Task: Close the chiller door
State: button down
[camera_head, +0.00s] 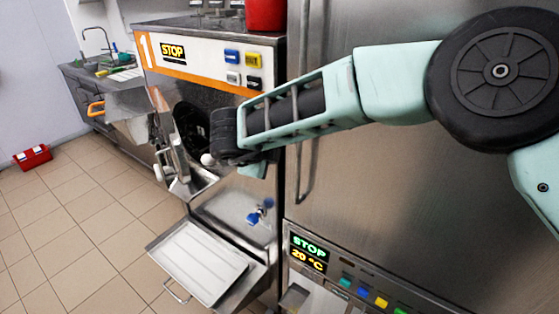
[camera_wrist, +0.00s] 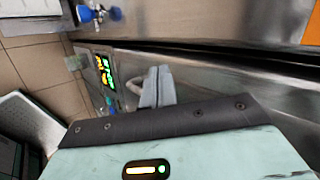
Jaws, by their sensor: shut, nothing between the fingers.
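The tall steel front with a long vertical handle (camera_head: 304,120) appears to be the chiller door (camera_head: 375,190); it fills the right of the head view. Below it is a panel with a lit display (camera_head: 308,252) reading STOP and 20 °C. My arm reaches across the front of the door. My gripper (camera_head: 256,168) is left of the handle, before the numbered machine, partly hidden by my wrist. In the wrist view my gripper's fingers (camera_wrist: 156,86) are together and empty, close to a curved light bar whose contact with them I cannot tell. How far the door stands open is unclear.
The batch freezer (camera_head: 200,65) marked 1 stands at left, its round hatch (camera_head: 175,140) swung open. A tray shelf (camera_head: 198,262) juts out below it, under a blue-handled valve (camera_head: 262,210). A red toolbox (camera_head: 32,157) lies on the tiled floor, which is otherwise clear at left.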

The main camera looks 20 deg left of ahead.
jog(key=s+a+r+n+t+y+b, duration=0.2)
jog(key=s+r+n+y+b, duration=0.55)
jog(key=r, duration=0.45)
jog(key=s+d+f+n+g+h+b, duration=0.1)
jog(key=s+d+f+n, duration=0.4)
jog(key=d, duration=0.7)
jog(key=s+d+f+n+g+h+b, duration=0.1)
jog(key=s+d+f+n+g+h, duration=0.2)
jog(key=s+d+f+n+g, duration=0.3)
jog(key=s+d+f+n+g+h+b, duration=0.1)
jog(key=s+d+f+n+g, duration=0.3)
jog(key=s+d, duration=0.8)
jog(key=d+f+n+h, duration=0.1)
jog(key=d+f+n, duration=0.1)
jog(key=d, duration=0.5)
jog(key=shift+f+n, duration=0.2)
jog(key=shift+n, duration=0.65)
